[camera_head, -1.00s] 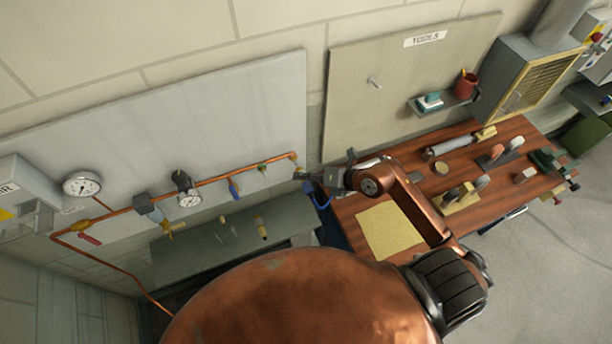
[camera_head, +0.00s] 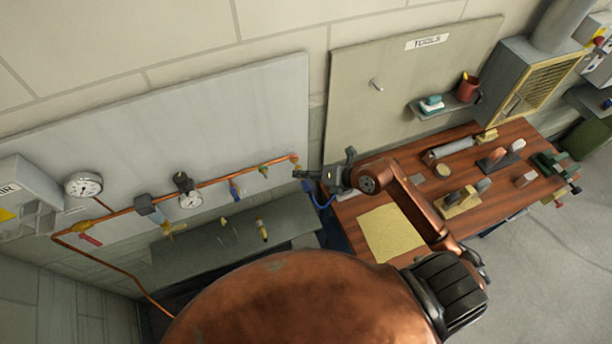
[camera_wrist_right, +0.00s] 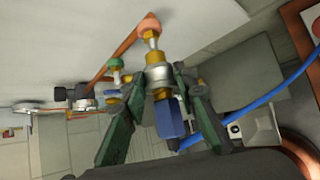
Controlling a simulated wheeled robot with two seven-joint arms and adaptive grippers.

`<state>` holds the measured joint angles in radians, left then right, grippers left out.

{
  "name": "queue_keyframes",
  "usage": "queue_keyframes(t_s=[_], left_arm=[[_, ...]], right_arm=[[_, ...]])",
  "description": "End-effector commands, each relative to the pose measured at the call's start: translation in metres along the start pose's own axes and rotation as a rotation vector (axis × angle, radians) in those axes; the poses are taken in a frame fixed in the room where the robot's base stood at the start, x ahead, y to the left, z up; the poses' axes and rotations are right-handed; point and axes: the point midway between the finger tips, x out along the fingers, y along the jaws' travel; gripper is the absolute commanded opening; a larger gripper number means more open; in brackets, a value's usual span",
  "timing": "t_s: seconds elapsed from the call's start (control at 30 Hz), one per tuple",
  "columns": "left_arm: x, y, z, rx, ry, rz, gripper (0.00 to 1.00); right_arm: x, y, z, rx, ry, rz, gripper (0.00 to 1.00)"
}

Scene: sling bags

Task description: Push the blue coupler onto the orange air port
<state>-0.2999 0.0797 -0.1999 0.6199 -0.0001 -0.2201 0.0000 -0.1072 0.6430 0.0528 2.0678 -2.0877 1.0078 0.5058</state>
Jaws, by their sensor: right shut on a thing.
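The blue coupler (camera_wrist_right: 168,116) has a silver collar (camera_wrist_right: 157,76) and a blue body, and shows in the right wrist view. My right gripper (camera_wrist_right: 164,71) is shut on the coupler, with one dark green finger on each side of it. The orange air port (camera_wrist_right: 149,25) is just beyond the collar. A brass stem (camera_wrist_right: 152,45) runs from the port to the collar's mouth; I cannot tell how deep it sits. In the head view my right gripper (camera_head: 305,174) is at the right end of the copper pipe, where the coupler is mostly hidden. My left gripper is not in view.
A blue hose (camera_wrist_right: 262,100) curves away to the right of the coupler. A green-collared outlet (camera_wrist_right: 115,70) and a regulator (camera_wrist_right: 80,98) are left along the pipe. A grey shelf (camera_head: 210,240) lies below. The wooden workbench (camera_head: 345,215) with tools is right.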

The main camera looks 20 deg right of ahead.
Motion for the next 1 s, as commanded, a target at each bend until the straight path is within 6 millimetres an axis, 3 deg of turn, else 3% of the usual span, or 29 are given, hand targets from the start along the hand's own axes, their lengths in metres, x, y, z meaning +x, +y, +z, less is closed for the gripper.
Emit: queue_keyframes(t_s=[0.63, 0.67, 0.93, 1.0], left_arm=[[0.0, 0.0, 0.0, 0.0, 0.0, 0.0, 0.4], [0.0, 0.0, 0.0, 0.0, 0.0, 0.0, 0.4], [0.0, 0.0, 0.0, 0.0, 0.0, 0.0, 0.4], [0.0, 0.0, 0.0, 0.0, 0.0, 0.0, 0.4]], right_arm=[[0.01, 0.001, 0.013, -0.001, -0.001, 0.001, 0.0], [0.01, 0.001, 0.012, -0.001, 0.0, 0.001, 0.29], [0.01, 0.0, 0.012, 0.0, 0.0, 0.001, 0.47], [0.01, 0.0, 0.012, 0.0, 0.0, 0.0, 0.47]])
